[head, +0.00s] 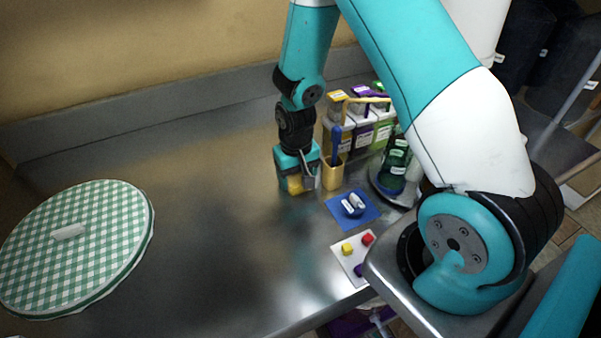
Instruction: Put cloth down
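A round green-and-white checkered cloth (85,255) is spread flat at the left of the metal counter, with a small pale piece (69,232) on top. I cannot tell what, if anything, lies under it. A small blue square (340,213), perhaps a cloth or mat, lies flat right of centre with small pale and dark items on it. My gripper (302,185) points down at the middle of the counter, well to the right of the checkered cloth. It is beside a yellow cup. Its fingers are small and partly hidden, so I cannot tell whether they hold anything.
The yellow cup (332,174) holds upright tools close to my gripper. Labelled containers (362,128) and a green bottle (394,163) on a round tray stand behind and right. A white card (341,258) carries small coloured blocks. The counter's middle (215,220) is clear.

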